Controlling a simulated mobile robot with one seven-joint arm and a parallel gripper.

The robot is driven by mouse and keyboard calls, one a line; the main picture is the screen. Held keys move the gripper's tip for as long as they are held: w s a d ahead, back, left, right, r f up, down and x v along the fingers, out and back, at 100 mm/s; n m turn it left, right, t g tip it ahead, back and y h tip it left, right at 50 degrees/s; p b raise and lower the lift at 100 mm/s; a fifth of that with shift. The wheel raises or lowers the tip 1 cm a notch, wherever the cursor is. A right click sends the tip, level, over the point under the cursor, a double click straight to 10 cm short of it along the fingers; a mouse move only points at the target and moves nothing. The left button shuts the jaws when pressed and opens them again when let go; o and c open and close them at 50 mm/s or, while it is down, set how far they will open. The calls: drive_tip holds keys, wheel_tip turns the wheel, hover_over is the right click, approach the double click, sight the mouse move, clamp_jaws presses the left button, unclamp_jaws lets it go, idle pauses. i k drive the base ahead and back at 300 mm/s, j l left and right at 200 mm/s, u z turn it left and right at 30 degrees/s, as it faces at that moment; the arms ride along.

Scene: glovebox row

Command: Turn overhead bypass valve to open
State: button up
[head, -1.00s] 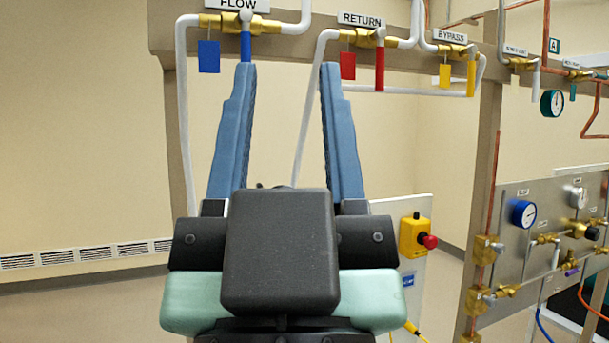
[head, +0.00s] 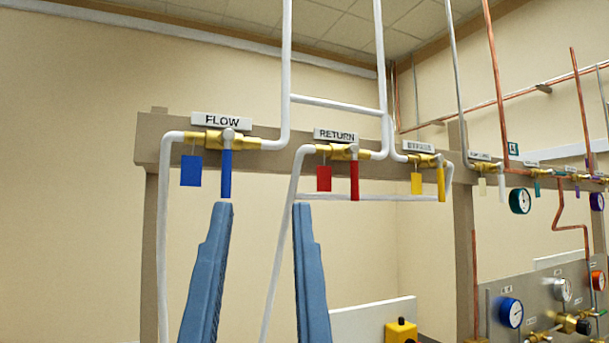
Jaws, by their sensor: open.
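The bypass valve (head: 420,160) is a brass body on the overhead beam under a white BYPASS label (head: 419,146). Its yellow handle (head: 441,184) hangs straight down, and a yellow tag (head: 417,184) hangs to its left. My gripper (head: 260,208) shows two blue fingers spread apart with nothing between them. Its fingertips appear below the flow and return valves, left of the bypass handle in the picture. The gripper's body is out of view below.
The flow valve has a blue handle (head: 225,172); the return valve has a red handle (head: 354,180). White pipes run around the beam (head: 275,158). A gauge panel (head: 545,295) stands at the right, and a yellow box (head: 401,332) sits low in the middle.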

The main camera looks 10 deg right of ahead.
sight(439, 159)
drive_tip(key=i+l+z, duration=0.25)
drive_tip(key=i+l, duration=0.15)
drive_tip(key=i+l+z, duration=0.3)
drive_tip(key=i, duration=0.35)
drive_tip(key=k+j, duration=0.05)
